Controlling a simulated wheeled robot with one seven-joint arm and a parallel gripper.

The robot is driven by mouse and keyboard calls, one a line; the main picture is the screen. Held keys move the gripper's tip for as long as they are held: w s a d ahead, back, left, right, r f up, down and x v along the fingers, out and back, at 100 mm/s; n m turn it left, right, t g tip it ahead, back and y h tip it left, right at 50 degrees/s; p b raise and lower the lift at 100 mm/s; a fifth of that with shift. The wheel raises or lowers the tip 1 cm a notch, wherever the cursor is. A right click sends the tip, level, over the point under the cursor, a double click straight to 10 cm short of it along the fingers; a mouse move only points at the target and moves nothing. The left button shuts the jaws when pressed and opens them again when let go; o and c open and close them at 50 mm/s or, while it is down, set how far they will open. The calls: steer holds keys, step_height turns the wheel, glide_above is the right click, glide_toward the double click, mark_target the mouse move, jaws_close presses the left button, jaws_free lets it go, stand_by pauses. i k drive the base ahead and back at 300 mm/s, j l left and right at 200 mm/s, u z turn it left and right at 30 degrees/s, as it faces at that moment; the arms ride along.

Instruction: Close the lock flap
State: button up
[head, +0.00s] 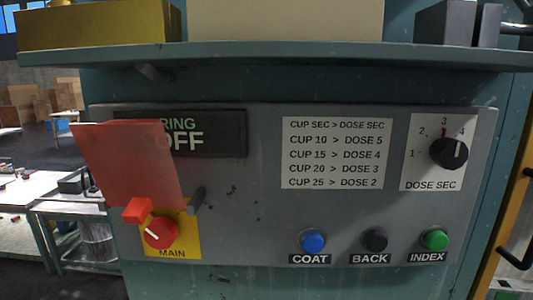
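The lock flap is most likely the red, see-through plate (128,165) at the left of the grey panel. It stands raised above the MAIN switch, tilted, and overlaps the left part of a dark sign. A small bright red block (138,209) sits at its lower edge, just above the switch. The red MAIN switch knob (160,232) with a white pointer line sits on a yellow plate (186,246) and is mostly uncovered. My gripper is not in view.
The grey panel (262,215) also carries a dark sign (215,133) reading OFF, a dose chart (336,153), a black DOSE SEC dial (448,152), and blue (313,241), black (375,240) and green (435,239) buttons. A teal shelf (270,56) juts out above.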

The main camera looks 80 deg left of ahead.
mark_target(131, 161)
steer(key=k+j+z, duration=0.15)
steer(key=z, duration=0.2)
steer(key=k+z, duration=0.7)
steer(key=k+j+u, duration=0.1)
steer(key=k, duration=0.25)
steer(key=k+j+u, duration=0.1)
steer(key=k+j, duration=0.25)
steer(key=k+j+u, duration=0.75)
steer(key=j+u, duration=0.2)
steer(key=j, duration=0.15)
steer(key=k+j+z, duration=0.15)
steer(key=j+z, duration=0.2)
steer(key=k+j+z, duration=0.2)
steer(key=z, duration=0.15)
steer(key=k+j+z, duration=0.35)
steer(key=i, duration=0.1)
